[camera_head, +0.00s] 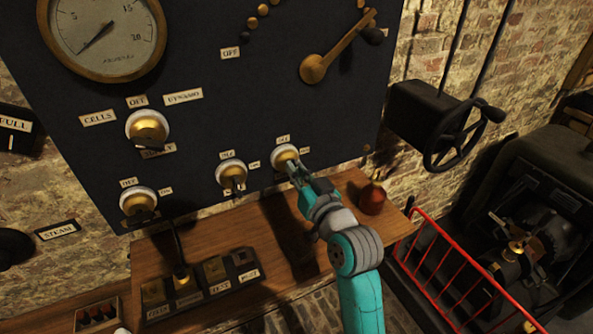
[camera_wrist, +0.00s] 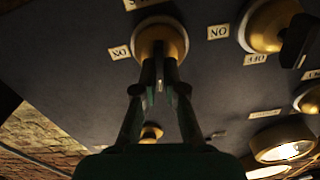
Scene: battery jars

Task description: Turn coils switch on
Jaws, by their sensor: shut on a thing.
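A dark upright panel (camera_head: 210,100) carries several brass rotary switches on white bases. The rightmost small switch (camera_head: 285,153) has an OFF tag above it and another tag to its right. I cannot read a COILS label on it. It also shows in the wrist view (camera_wrist: 163,36), with an ON tag (camera_wrist: 120,52) beside it. My gripper (camera_head: 295,171) reaches this switch from below and is shut on its handle. In the wrist view, the fingertips (camera_wrist: 160,75) close together just in front of the brass dome.
A similar switch (camera_head: 232,175) sits just left of my gripper. A wooden shelf (camera_head: 225,215) with a red-brown pot (camera_head: 372,199) lies below. A handwheel (camera_head: 457,140) and a red railing (camera_head: 440,265) stand to the right. A long brass lever (camera_head: 340,48) is above.

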